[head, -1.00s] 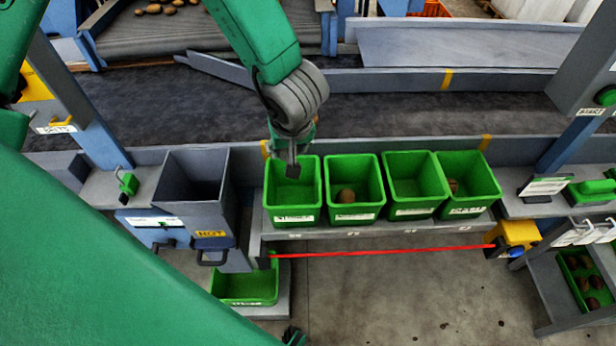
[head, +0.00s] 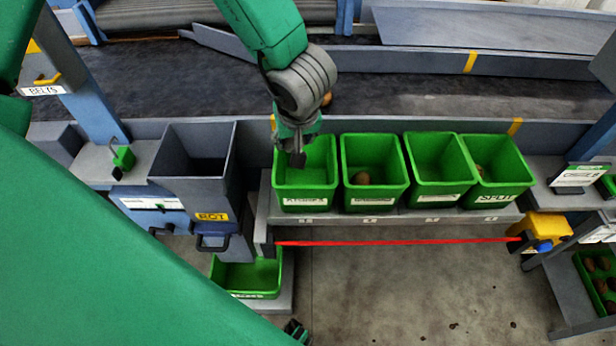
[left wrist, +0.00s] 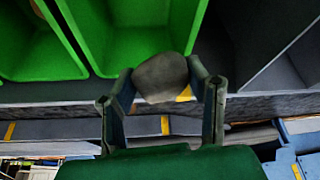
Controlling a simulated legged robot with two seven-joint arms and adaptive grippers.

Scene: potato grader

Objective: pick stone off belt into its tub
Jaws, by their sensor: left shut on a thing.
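My left gripper (head: 296,152) reaches down over the leftmost green tub (head: 306,187), its fingertips at the tub's mouth. In the left wrist view the gripper (left wrist: 162,90) is shut on a grey-brown stone (left wrist: 160,76), held between the two fingertips. The stone is hard to make out in the head view. That tub looks empty; its label is blurred but seems to read STONES. The dark belt (head: 180,92) runs behind the tubs, with a brown lump (head: 327,99) beside my wrist.
Three more green tubs stand to the right; the second (head: 375,190) holds a brown lump, and the last (head: 496,185) is labelled SPLIT. A grey chute (head: 187,180) marked ROT stands left. A red cord (head: 400,242) runs below the tub shelf (head: 400,217).

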